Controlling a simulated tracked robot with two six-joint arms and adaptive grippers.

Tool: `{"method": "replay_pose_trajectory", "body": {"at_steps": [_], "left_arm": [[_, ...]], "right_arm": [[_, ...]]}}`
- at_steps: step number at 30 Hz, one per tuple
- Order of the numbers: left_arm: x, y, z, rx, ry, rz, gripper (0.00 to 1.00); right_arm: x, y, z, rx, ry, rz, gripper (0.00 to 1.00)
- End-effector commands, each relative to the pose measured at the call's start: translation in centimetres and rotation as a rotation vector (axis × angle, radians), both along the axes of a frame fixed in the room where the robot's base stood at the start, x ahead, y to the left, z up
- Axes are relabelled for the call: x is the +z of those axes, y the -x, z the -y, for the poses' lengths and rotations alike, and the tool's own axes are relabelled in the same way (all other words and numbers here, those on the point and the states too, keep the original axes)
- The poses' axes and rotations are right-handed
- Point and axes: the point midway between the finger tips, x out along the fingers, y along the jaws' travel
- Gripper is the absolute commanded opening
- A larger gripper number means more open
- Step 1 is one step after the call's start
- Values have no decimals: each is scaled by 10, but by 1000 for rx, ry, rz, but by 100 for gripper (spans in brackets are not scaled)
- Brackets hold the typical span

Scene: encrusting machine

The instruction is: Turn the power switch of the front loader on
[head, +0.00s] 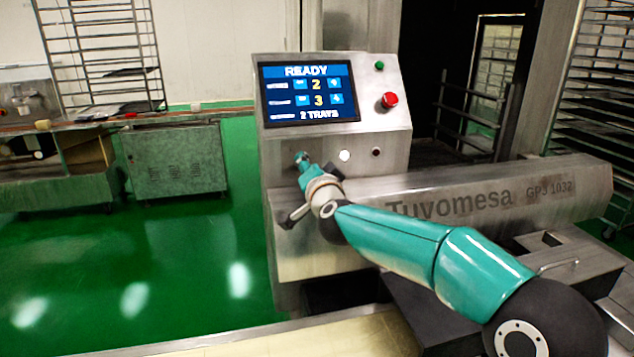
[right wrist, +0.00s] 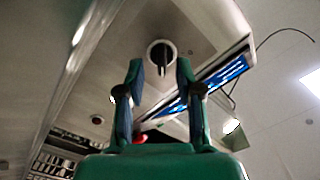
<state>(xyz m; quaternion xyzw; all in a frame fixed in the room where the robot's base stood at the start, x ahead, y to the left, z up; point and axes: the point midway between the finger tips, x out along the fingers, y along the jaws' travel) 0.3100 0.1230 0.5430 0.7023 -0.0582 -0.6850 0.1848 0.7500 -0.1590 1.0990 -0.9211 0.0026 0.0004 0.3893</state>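The front loader's stainless control panel (head: 335,145) faces me in the head view. In the right wrist view a round switch (right wrist: 161,50) with a dark upright handle sits on it. My right gripper (head: 302,160) is at the lower left of this panel and hides the switch in the head view. In the right wrist view my right gripper (right wrist: 161,72) has its fingers apart, one on each side of the switch, with gaps visible. I cannot tell how deep the fingertips reach. My left gripper is not in view.
The lit screen (head: 308,92) reads READY. A red mushroom button (head: 389,100), a green button (head: 379,66), a white lamp (head: 344,155) and a small dark fitting (head: 376,152) are on the panel. A long steel beam (head: 540,190) runs right. Green floor is clear at left.

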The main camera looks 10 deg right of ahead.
Motion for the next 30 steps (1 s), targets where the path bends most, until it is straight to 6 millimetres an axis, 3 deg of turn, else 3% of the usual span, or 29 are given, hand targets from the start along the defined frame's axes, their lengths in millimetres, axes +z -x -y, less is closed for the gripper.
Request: {"method": "replay_pose_trajectory", "body": {"at_steps": [18, 30], "left_arm": [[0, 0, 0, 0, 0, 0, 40], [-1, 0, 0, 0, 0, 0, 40]], "right_arm": [[-1, 99, -1, 2, -1, -2, 35], [-2, 108, -1, 1, -2, -2, 35]]}}
